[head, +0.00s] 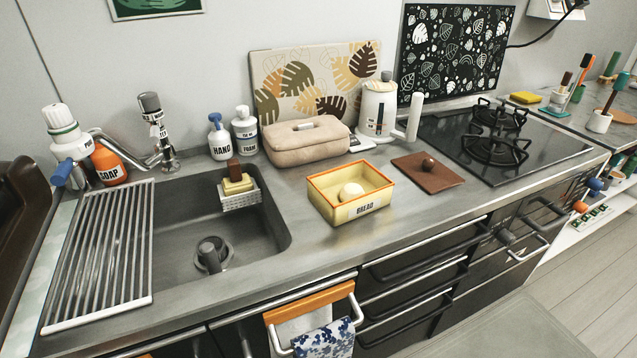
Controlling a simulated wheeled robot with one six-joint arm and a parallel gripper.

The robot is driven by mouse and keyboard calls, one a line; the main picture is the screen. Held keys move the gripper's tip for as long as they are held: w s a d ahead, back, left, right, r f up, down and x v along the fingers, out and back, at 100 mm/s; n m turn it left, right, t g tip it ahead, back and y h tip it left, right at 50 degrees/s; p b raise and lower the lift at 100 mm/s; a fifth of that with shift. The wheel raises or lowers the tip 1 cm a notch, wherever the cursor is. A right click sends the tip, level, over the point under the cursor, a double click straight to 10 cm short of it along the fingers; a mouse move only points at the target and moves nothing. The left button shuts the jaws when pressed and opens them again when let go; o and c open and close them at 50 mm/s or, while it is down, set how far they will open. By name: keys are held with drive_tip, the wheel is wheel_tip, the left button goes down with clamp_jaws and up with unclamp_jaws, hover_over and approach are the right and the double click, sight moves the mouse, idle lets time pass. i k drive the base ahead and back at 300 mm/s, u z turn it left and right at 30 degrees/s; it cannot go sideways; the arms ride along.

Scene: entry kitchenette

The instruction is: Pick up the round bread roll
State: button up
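The round bread roll (351,190) is pale cream and lies inside a yellow rectangular bin (343,213) with an orange rim and the word BREAD on its front. The bin stands open on the steel counter (300,262), to the right of the sink. The roll's lower part is partly hidden by the bin's front wall. My gripper is not in this view.
A beige lidded box (306,145) and a white kettle (377,106) stand behind the bin. A brown board with a knob (428,172) lies to its right, before the black hob (500,145). The sink (200,235) is at left. Counter in front of the bin is clear.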

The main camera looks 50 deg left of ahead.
sight(349, 191)
drive_tip(key=u, duration=1.05)
drive_tip(key=i, duration=0.9)
drive_tip(key=u, duration=0.95)
